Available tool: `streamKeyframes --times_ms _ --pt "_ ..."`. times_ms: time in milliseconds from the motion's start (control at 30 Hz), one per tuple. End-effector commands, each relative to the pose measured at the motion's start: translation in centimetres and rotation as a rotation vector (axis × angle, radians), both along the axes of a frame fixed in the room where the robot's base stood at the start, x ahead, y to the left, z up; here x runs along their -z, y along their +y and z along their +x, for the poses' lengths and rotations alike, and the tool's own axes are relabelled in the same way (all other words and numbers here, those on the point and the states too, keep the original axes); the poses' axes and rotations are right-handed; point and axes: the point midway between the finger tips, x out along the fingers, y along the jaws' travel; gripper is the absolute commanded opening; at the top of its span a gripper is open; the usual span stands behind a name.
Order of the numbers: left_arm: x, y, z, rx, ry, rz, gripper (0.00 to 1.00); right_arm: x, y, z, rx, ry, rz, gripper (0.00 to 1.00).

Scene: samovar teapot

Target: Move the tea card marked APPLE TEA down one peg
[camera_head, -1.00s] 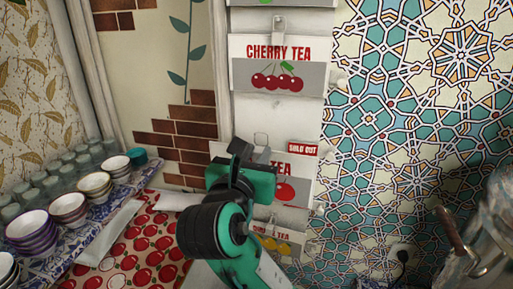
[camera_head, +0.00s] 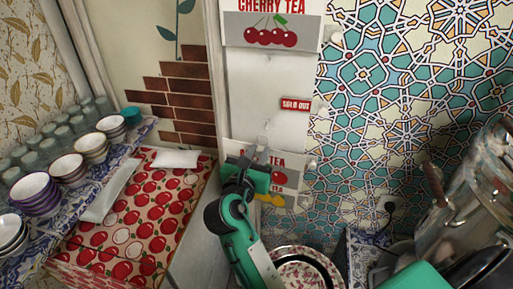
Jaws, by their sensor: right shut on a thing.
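The apple tea card (camera_head: 293,163) is white with red lettering and a red fruit on grey. Only "TEA" can be read, as my gripper covers its left part. My right gripper (camera_head: 261,160) is shut on this card near its top, in front of the white board (camera_head: 250,110). The card is below the small red SOLD OUT sign (camera_head: 295,104). It overlaps a lower card with yellow fruit (camera_head: 275,199), whose wording is hidden. The cherry tea card (camera_head: 270,33) hangs above, with a bare stretch of board under it. Whether a peg bears the apple card is hidden. My left gripper is not in view.
Stacked bowls (camera_head: 36,194) and glasses stand on the left shelf, beside a red apple-patterned box (camera_head: 135,225). A patterned plate (camera_head: 300,270) lies below the board. A metal samovar (camera_head: 465,205) stands at the right. Patterned tiles cover the right wall.

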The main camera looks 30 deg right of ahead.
Motion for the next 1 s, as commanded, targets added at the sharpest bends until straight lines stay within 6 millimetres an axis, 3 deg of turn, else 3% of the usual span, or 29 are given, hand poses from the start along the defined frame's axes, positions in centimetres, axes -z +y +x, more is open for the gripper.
streamKeyframes --times_ms 1000 --pt "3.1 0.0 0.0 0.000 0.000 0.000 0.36 0.5 -3.6 4.8 0.000 -0.001 -0.002 0.00"
